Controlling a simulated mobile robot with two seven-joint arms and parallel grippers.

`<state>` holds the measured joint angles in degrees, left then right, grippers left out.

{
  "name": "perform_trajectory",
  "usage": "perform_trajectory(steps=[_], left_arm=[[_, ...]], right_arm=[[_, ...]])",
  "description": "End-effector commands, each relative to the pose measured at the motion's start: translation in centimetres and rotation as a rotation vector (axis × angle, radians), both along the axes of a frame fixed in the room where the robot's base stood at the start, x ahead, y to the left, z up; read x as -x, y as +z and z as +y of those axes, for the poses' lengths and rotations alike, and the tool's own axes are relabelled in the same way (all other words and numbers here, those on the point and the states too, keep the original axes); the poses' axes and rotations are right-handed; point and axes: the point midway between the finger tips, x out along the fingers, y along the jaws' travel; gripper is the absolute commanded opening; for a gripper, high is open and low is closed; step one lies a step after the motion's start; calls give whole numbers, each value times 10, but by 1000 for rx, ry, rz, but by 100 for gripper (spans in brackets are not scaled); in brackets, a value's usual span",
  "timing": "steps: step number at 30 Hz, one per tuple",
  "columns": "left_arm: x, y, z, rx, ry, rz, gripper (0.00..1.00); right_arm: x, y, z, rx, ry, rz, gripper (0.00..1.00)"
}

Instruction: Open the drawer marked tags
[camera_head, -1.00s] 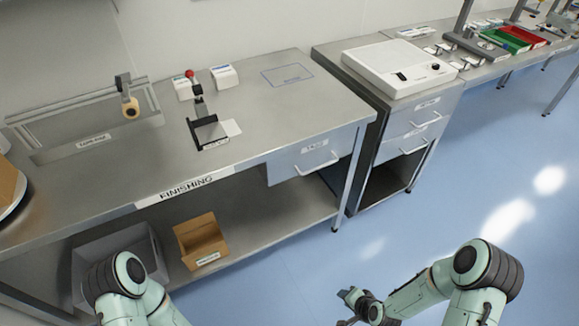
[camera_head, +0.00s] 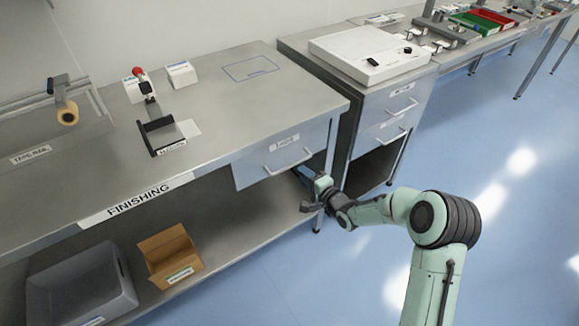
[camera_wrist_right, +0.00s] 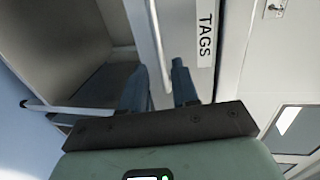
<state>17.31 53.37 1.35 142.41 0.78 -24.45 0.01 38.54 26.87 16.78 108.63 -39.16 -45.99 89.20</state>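The drawer marked TAGS (camera_head: 248,174) hangs shut under the right end of the finishing table, with a bar handle (camera_head: 290,165) on its front. Its TAGS label (camera_wrist_right: 205,40) reads clearly in the right wrist view. My right gripper (camera_head: 306,191) is just below and right of the handle. In the right wrist view its two blue fingers (camera_wrist_right: 159,86) stand apart, with the handle bar (camera_wrist_right: 147,35) running toward the gap between them. I cannot tell whether either finger touches the bar. My left gripper is not in view.
The table edge bears a FINISHING strip (camera_head: 128,200). A cardboard box (camera_head: 170,258) and a grey bin (camera_head: 80,290) are on the lower shelf. A cabinet (camera_head: 385,115) with two drawers stands close on the right. The blue floor in front is clear.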

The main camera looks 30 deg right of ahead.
Motion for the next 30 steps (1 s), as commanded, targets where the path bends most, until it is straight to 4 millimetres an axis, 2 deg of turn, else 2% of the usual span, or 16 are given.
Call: perform_trajectory(steps=[1,6,12,17,25,27,28,30], left_arm=[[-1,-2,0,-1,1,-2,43],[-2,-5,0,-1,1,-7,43],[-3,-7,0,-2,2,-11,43],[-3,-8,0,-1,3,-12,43],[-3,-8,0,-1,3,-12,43],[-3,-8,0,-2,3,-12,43],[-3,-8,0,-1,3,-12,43],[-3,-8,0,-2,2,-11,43]], right_arm=[[-12,-4,2,-2,2,-2,30],[-46,-11,5,0,2,-1,30],[-69,-16,6,-1,1,0,30],[-77,-17,7,-1,1,2,30],[-77,-17,6,0,0,2,30],[-77,-17,6,0,0,2,7],[-77,-17,6,0,0,2,0],[-77,-17,6,0,0,2,0]])
